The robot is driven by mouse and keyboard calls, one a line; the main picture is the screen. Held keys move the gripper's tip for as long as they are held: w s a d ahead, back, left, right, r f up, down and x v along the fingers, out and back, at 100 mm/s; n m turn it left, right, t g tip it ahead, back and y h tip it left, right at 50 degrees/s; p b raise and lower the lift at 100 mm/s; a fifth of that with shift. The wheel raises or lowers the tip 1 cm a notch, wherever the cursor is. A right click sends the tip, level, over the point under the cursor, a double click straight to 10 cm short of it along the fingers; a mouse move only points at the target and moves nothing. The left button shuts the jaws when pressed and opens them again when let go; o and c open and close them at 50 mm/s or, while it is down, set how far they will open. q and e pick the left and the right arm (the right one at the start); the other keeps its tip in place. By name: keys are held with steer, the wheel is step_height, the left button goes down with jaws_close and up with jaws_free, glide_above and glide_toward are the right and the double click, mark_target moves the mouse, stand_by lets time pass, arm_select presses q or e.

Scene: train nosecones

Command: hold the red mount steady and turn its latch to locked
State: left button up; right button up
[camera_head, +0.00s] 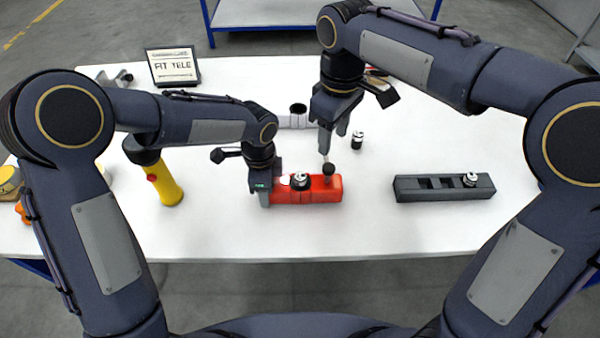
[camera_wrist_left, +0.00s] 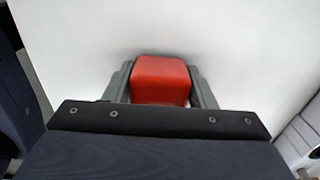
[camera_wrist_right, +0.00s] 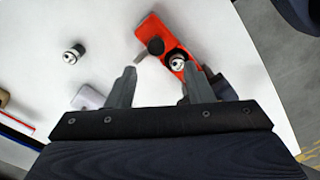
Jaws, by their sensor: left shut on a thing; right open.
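The red mount (camera_head: 318,190) lies on the white table in front of me. My left gripper (camera_head: 264,192) is shut on its left end, and the left wrist view shows the red end (camera_wrist_left: 160,80) between both fingers. The latch has a dark round knob (camera_head: 328,169) with a thin pale lever, standing at the right part of the mount; the right wrist view shows the knob (camera_wrist_right: 155,46) too. A silver-topped fitting (camera_head: 300,180) sits in the mount. My right gripper (camera_head: 336,140) is open above and behind the knob, with nothing between its fingers (camera_wrist_right: 160,88).
A dark grey block with slots (camera_head: 445,188) holds a silver fitting at the right. Another silver fitting (camera_head: 357,140) stands loose behind the mount. A sign (camera_head: 172,66) and a grey pipe piece (camera_head: 296,120) are farther back.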

steer(key=s+d+f+m+g+y, duration=0.1)
steer(key=s+f+m+g+y, duration=0.3)
steer(key=s+f, duration=0.3)
steer(key=m+t+y, duration=0.9)
steer(key=m+t, duration=0.8)
steer(key=m, duration=1.6)
glide_toward(334, 171)
steer(key=x, duration=1.1)
steer(key=shift+w+a, duration=0.15)
steer(key=shift+c, duration=0.5)
